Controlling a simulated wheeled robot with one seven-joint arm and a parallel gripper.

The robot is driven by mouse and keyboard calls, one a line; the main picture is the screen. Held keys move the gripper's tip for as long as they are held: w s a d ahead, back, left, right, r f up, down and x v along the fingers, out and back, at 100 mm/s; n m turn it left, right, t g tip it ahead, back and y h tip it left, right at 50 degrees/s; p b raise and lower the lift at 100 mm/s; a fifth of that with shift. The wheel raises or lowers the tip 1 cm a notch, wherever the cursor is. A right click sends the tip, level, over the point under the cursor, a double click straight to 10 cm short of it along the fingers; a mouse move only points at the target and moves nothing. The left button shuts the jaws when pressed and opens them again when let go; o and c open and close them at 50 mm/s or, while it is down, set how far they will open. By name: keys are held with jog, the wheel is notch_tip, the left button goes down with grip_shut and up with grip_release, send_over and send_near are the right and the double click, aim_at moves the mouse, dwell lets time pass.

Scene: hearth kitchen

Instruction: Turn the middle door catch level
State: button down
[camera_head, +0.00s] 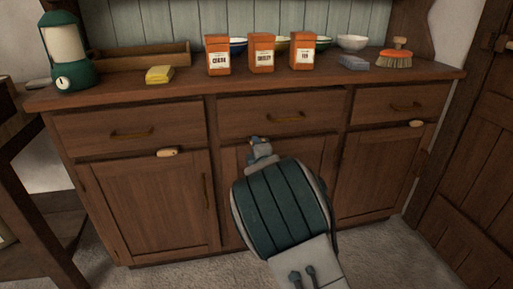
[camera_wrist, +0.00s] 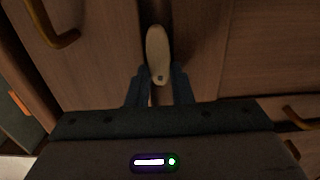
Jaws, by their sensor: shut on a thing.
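The middle door catch (camera_wrist: 157,48) is a pale, rounded wooden piece, seen in the wrist view between the tips of my gripper (camera_wrist: 159,88). My gripper is shut on its near end. The wrist view is turned sideways, with the drawer side at left. There the catch lies roughly along the rail between drawer and door, so it looks close to level. In the head view my gripper (camera_head: 261,146) is at the top of the middle door (camera_head: 232,158), below the middle drawer (camera_head: 268,119). My gripper and wrist hide the catch there.
The left catch (camera_head: 167,152) and right catch (camera_head: 416,124) both lie about level. The middle drawer handle (camera_wrist: 52,28) is close to my gripper. Orange tins, bowls, a yellow sponge (camera_head: 160,74), a brush (camera_head: 395,58) and a green lantern (camera_head: 68,55) stand on the countertop.

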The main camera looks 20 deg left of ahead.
dwell(0.3)
jog(key=c, duration=1.3)
grip_release()
jog(key=shift+a, duration=0.1)
jog(key=shift+s, duration=0.15)
jog(key=p+v, duration=0.3)
jog(key=v, duration=1)
jog(key=shift+s, duration=0.3)
